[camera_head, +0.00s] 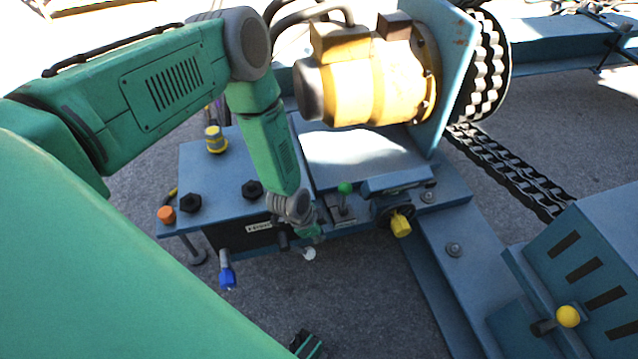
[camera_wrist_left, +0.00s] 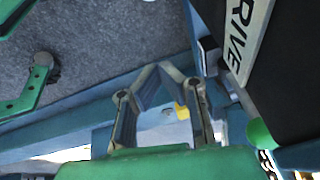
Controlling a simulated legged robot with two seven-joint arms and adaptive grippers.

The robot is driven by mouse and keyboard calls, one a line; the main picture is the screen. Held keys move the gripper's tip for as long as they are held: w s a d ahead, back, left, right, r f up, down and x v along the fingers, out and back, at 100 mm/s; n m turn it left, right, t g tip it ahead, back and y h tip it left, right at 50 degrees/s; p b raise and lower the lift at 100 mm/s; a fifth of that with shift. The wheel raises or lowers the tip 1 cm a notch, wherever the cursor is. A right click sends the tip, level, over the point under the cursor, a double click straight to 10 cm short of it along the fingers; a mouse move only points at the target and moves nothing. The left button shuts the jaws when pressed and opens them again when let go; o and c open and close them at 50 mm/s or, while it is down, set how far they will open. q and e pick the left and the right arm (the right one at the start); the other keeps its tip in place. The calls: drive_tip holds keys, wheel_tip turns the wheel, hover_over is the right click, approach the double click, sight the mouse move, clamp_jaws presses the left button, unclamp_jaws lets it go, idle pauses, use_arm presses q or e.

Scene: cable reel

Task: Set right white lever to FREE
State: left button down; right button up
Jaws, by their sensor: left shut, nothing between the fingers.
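A small white knob (camera_head: 309,253), which looks like the end of the white lever, sits at the front edge of the blue machine housing. A dark handle joins it on the left; which setting it is in I cannot tell. My left gripper (camera_head: 313,236) is at the housing front, just above and beside the knob. In the left wrist view its fingers (camera_wrist_left: 158,70) come together at the tips with nothing between them. A white label reading DRIVE (camera_wrist_left: 247,38) is close by on the right. Part of my right gripper (camera_head: 306,345) shows at the bottom edge; its jaws are unclear.
A green-knobbed lever (camera_head: 345,187) stands close right of my left gripper. A blue-tipped lever (camera_head: 227,275) hangs at left and a yellow knob (camera_head: 400,225) projects at right. A yellow motor (camera_head: 370,85) is behind. Open floor (camera_head: 340,305) lies in front.

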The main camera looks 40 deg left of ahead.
sight(299, 250)
use_arm(q)
wheel_tip(299, 250, down, 11)
drive_tip(key=a+b, duration=0.1)
drive_tip(key=b, duration=0.3)
drive_tip(key=shift+w+a, duration=0.2)
drive_tip(key=shift+s+d+r, duration=0.1)
drive_tip(key=shift+d+r, duration=0.05)
